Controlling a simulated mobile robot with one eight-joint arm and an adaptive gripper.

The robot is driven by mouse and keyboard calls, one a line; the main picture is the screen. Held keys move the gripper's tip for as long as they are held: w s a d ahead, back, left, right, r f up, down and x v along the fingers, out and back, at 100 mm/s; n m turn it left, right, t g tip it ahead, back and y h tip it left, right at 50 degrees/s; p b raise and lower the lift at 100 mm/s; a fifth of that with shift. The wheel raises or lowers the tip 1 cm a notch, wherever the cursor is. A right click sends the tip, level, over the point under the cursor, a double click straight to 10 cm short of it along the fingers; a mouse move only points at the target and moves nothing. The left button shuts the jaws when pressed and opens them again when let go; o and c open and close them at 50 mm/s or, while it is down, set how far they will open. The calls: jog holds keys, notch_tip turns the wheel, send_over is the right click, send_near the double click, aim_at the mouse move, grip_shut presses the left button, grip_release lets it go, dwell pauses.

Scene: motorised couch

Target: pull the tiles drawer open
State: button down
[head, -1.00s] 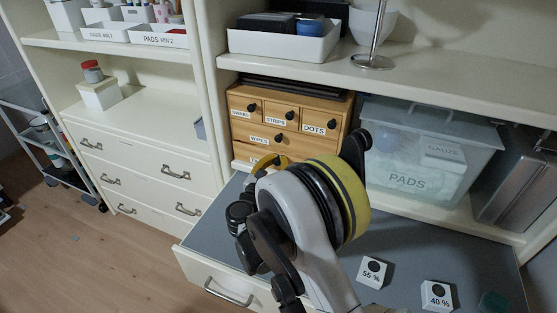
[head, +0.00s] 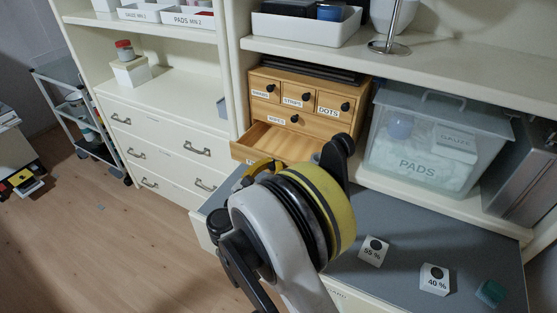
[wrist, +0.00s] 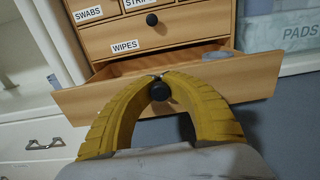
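The small wooden drawer cabinet (head: 330,125) stands on a shelf at the back. In the head view my arm hides most of the drawer front and the gripper.
The drawers above, including the wipes drawer (wrist: 160,32), are shut. A clear pads bin (head: 425,140) stands to the right. Two white blocks, 55 % (head: 373,251) and 40 % (head: 434,279), and a green item (head: 491,292) lie on the grey top.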

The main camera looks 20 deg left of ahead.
jog(key=shift+a+r, duration=0.1)
jog(key=c, duration=1.3)
grip_release()
jog(key=shift+s, duration=0.1)
jog(key=s, duration=1.2)
jog(key=shift+a, duration=0.4)
jog(key=shift+w, duration=0.15)
